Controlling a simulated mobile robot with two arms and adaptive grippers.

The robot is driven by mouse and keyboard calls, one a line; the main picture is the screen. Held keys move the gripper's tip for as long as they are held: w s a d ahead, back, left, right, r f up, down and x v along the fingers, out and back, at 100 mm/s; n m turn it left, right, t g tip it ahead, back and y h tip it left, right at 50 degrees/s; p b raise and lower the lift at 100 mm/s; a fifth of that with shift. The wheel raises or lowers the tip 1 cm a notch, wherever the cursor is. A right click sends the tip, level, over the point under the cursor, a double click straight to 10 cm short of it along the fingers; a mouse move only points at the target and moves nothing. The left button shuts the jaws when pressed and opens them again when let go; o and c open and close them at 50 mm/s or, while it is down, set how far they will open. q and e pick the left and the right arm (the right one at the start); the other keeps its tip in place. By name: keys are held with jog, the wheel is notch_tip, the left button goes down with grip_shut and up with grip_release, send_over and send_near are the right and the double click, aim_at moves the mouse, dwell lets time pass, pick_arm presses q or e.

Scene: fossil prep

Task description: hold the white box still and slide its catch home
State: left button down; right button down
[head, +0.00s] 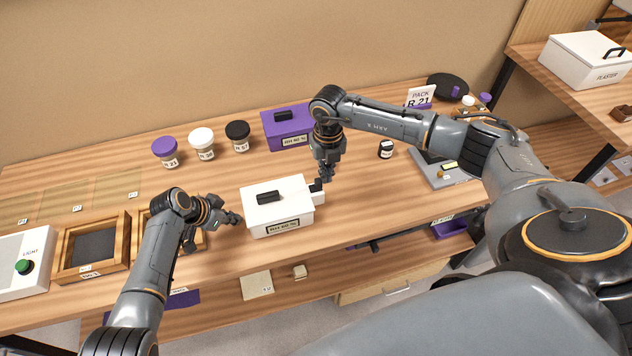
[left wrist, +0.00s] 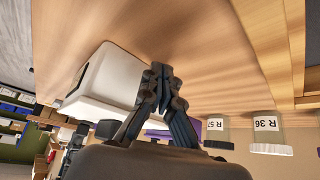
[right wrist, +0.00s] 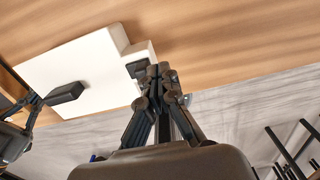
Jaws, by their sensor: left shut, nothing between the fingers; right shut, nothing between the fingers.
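The white box (head: 278,208) stands on the bench, with a black handle (head: 270,197) on its lid and a label on its front. Its catch (head: 317,187), a black piece on a white block, is at the box's right end; it also shows in the right wrist view (right wrist: 137,68). My left gripper (head: 238,218) is shut and empty, close to the box's left side; I cannot tell whether it touches. In the left wrist view its fingertips (left wrist: 160,72) lie before the white box (left wrist: 110,76). My right gripper (head: 326,178) is shut and empty, its fingertips right beside the catch.
A purple box (head: 287,130) stands behind the white box. Several lidded jars (head: 202,145) are at the back left. A wooden tray (head: 123,240) is at the left. A grey device (head: 440,170) is at the right. Bare wood lies in front of the box.

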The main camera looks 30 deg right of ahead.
pick_arm(q)
jog(key=shift+s+d, duration=0.15)
jog(key=shift+d, duration=0.5)
dwell(0.9)
pick_arm(e)
jog(key=shift+w+a, duration=0.25)
jog(key=shift+a, duration=0.8)
dwell(1.1)
jog(key=shift+d, duration=0.2)
jog(key=shift+s+d, duration=0.15)
jog(key=shift+d, duration=0.3)
notch_tip(320, 180, up, 8)
dwell(0.7)
pick_arm(q)
jog(key=shift+a, duration=0.1)
